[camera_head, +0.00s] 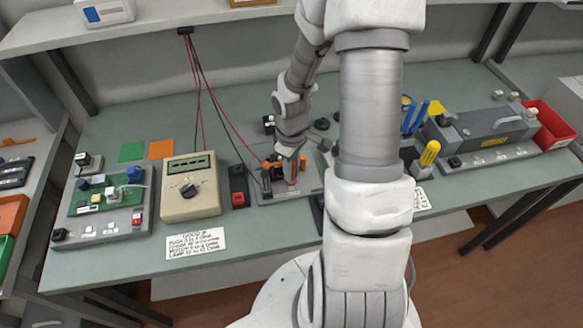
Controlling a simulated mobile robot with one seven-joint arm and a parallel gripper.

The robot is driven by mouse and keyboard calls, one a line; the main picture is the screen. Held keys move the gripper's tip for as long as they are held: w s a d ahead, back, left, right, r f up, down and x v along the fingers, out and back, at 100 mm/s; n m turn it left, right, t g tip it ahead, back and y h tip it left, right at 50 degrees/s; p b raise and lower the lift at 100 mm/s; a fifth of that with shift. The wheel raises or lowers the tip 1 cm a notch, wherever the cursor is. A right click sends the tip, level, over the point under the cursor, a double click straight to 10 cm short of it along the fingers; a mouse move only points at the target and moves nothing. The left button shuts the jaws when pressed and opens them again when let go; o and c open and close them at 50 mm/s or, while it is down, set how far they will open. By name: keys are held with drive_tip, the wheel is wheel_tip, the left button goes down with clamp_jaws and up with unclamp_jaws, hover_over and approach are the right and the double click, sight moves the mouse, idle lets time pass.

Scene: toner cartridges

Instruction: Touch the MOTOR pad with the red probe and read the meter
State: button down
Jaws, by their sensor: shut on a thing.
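A beige meter (190,187) with a dark dial and a green display stands left of centre on the bench; its reading is too small to make out. My gripper (290,160) is right of the meter, pointing down over a grey fixture (268,194). It is shut on the red probe (291,179), which is roughly upright. The probe's tip is at or just above the fixture; I cannot tell whether it touches. The MOTOR pad cannot be picked out, as labels are unreadable and my arm hides part of the fixture.
Red and black leads (203,100) hang from the shelf. A black holder with a red part (238,187) sits beside the meter. A green circuit board (105,195) is at left, a note card (195,243) in front. A grey case (487,127) and red bin (551,122) stand right.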

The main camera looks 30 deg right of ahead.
drive_tip(key=shift+f+b, duration=0.5)
drive_tip(key=shift+f, duration=0.15)
idle(1.2)
drive_tip(key=shift+r, duration=0.1)
wheel_tip(320, 180, up, 7)
drive_tip(key=p, duration=0.6)
idle(0.7)
